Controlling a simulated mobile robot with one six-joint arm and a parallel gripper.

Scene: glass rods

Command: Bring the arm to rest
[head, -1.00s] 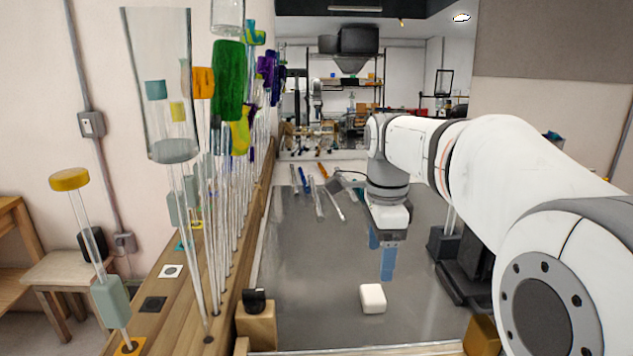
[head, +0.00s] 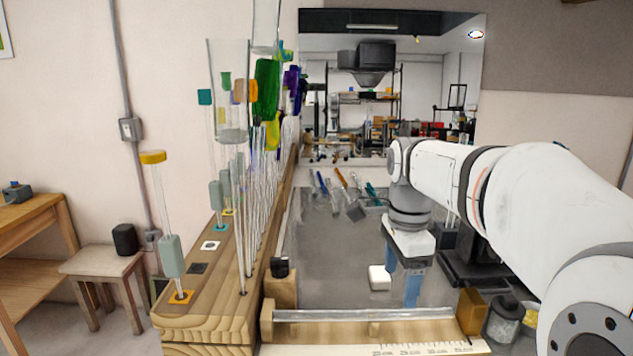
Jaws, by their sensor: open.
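My gripper (head: 404,282) has blue fingers and hangs pointing down over the grey work surface (head: 325,255), at the centre right. The fingers are apart with nothing between them. My white arm reaches in from the right edge with its elbow bent. A small white block (head: 379,277) lies on the surface just left of the fingers; I cannot tell whether they touch it. A clear glass rod (head: 360,314) lies across the wooden holder at the front.
A wooden rack (head: 215,318) on the left holds several upright glass rods with coloured parts. Loose rods (head: 340,190) lie at the back of the surface. A jar (head: 503,318) stands front right. A stool (head: 100,268) is at the left. The surface's left middle is clear.

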